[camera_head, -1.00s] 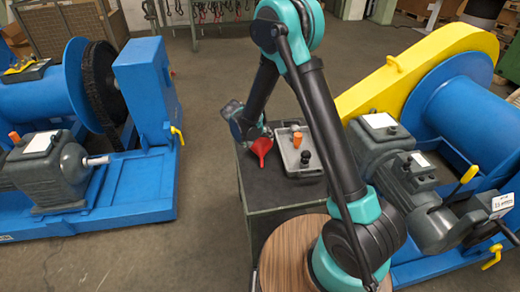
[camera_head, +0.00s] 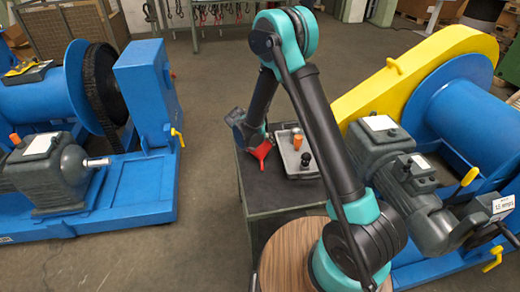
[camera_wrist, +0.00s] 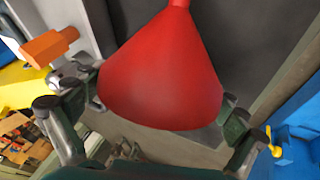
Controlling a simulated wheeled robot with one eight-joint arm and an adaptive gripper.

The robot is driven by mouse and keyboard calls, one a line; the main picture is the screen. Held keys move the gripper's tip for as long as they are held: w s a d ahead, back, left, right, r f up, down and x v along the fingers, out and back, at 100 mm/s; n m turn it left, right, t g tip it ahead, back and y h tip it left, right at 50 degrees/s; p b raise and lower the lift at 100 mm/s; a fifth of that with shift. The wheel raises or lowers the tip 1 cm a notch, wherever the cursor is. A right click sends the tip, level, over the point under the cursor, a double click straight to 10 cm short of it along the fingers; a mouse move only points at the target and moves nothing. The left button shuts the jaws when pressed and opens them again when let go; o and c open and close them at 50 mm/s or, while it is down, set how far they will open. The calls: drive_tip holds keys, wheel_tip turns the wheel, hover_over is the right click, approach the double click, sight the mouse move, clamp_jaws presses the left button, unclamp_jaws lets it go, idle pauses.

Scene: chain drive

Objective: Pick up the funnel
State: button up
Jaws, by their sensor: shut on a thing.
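The red funnel (camera_wrist: 165,75) fills the middle of the wrist view, its wide end toward me and its narrow spout running out of the top edge. In the head view the funnel (camera_head: 262,151) shows as a small red shape over the left part of the dark table, partly hidden by my wrist. My gripper (camera_wrist: 160,102) has one finger on each side of the wide end and is shut on it. In the head view my gripper (camera_head: 252,143) is mostly hidden. I cannot tell whether the funnel touches the table.
A grey tray (camera_head: 309,166) with an orange-topped and a black-topped item lies right of the funnel on the dark table (camera_head: 280,193). A round wooden top (camera_head: 283,262) is in front. Blue drive machines stand left and right. Floor left of the table is clear.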

wheel_tip(320, 180, up, 19)
drive_tip(key=w+d+f+m+t+h, duration=0.15)
drive_tip(key=w+d+m, duration=0.25)
drive_tip(key=w+d, duration=1)
drive_tip(key=w+d+m+t+h, duration=0.1)
drive_tip(key=w+d+m+h, duration=0.25)
drive_tip(key=w+d, duration=1.05)
drive_tip(key=s+d+f+m+h, duration=0.1)
drive_tip(key=d+m+h, duration=0.1)
drive_tip(key=d, duration=1.2)
drive_tip(key=s+d+f+m+h, duration=0.1)
drive_tip(key=d+f+m+h, duration=0.1)
drive_tip(key=d, duration=1.3)
drive_tip(key=s+d+f+m+h, duration=0.1)
drive_tip(key=d+m+h, duration=0.1)
drive_tip(key=d, duration=1.3)
drive_tip(key=shift+s+d+f+h, duration=0.15)
drive_tip(key=shift+s+f+h, duration=0.05)
drive_tip(key=shift+f+h, duration=0.1)
drive_tip(key=shift+m, duration=0.25)
wheel_tip(320, 180, down, 8)
drive_tip(key=shift+f, duration=0.15)
